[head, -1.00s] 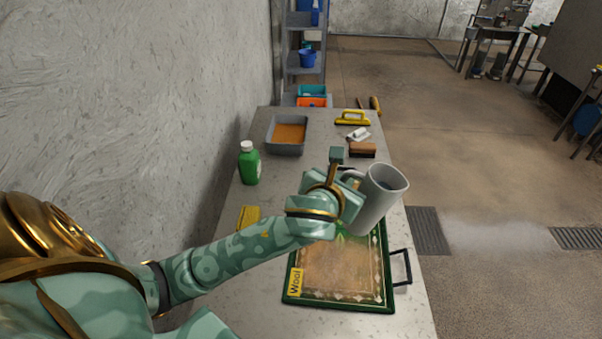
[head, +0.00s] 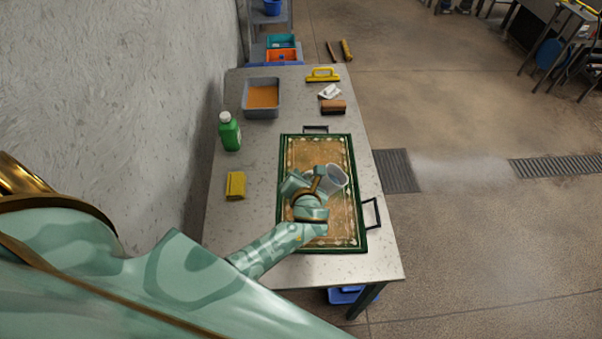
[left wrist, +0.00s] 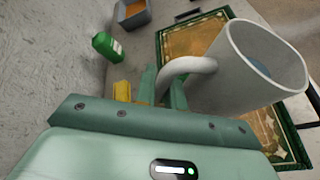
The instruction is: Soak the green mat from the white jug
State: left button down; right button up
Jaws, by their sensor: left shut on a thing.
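The green-bordered mat (head: 345,238) lies on the table, with a tan patterned middle; it also shows in the left wrist view (left wrist: 213,22). My left gripper (head: 316,184) is shut on the handle of the white jug (head: 335,181) and holds it above the mat. In the left wrist view the jug (left wrist: 235,85) is tilted, its mouth toward the upper right, with bluish liquid visible inside. No stream of liquid shows. The gripper and jug hide part of the mat's middle. My right gripper is not in view.
A green bottle (head: 230,133) and a yellow sponge (head: 236,186) stand left of the mat. A grey tray (head: 247,102) with orange contents, a brown brush (head: 333,107), a white item (head: 329,92) and a yellow-handled tool (head: 322,76) lie farther back. A black handle (head: 372,214) sticks out at right.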

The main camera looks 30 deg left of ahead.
pick_arm(q)
jog(key=shift+r+p, duration=0.25)
jog(key=shift+p, duration=0.25)
jog(key=shift+d+m+g+y+p, duration=0.1)
jog(key=shift+m+g+y+p, duration=0.2)
jog(key=shift+m+y+p, duration=0.15)
